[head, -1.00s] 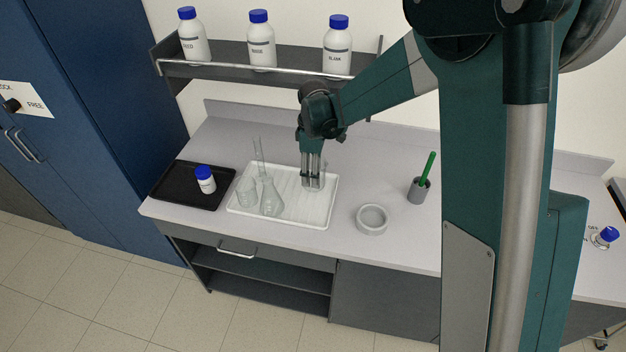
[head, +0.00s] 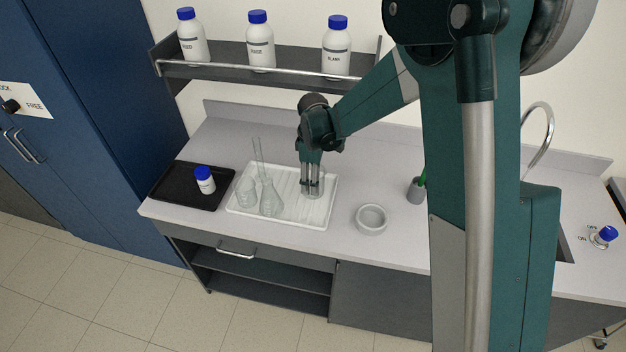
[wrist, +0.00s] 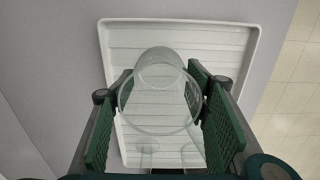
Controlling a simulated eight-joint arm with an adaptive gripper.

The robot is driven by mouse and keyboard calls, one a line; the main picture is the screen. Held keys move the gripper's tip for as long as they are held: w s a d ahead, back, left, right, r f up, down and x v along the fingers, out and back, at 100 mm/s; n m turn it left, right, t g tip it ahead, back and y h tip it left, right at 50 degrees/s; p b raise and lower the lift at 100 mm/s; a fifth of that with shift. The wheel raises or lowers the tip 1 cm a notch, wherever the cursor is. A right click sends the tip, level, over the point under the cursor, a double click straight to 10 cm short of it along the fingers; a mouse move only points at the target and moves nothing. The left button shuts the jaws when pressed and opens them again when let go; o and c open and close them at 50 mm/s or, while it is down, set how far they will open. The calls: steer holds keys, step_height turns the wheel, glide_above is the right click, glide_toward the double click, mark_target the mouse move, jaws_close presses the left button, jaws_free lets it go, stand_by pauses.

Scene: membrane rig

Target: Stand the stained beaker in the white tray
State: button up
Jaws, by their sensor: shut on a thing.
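The white tray (head: 318,219) lies on the bench; its ribbed floor and rim (wrist: 252,60) also show in the wrist view. My gripper (head: 312,184) is over the tray's right part. It is shut on a clear glass beaker (wrist: 140,104), with a green pad on each side of the glass in the wrist view. The beaker looks upright, low at the tray floor; I cannot tell whether it touches. No stain is clear on it. Another beaker (head: 246,191), a conical flask (head: 269,202) and a tall cylinder (head: 259,158) stand in the tray's left part.
A black tray (head: 180,196) with a blue-capped bottle (head: 204,181) is left of the white tray. A round dish (head: 371,219) and a grey cup (head: 415,192) stand to the right. A shelf (head: 225,68) with bottles is behind. Bare bench lies around the dish.

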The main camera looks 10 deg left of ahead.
steer(key=shift+f, duration=0.15)
steer(key=o, duration=1)
steer(key=shift+c, duration=0.2)
steer(key=shift+r, duration=0.2)
step_height(320, 180, up, 12)
stand_by(0.6)
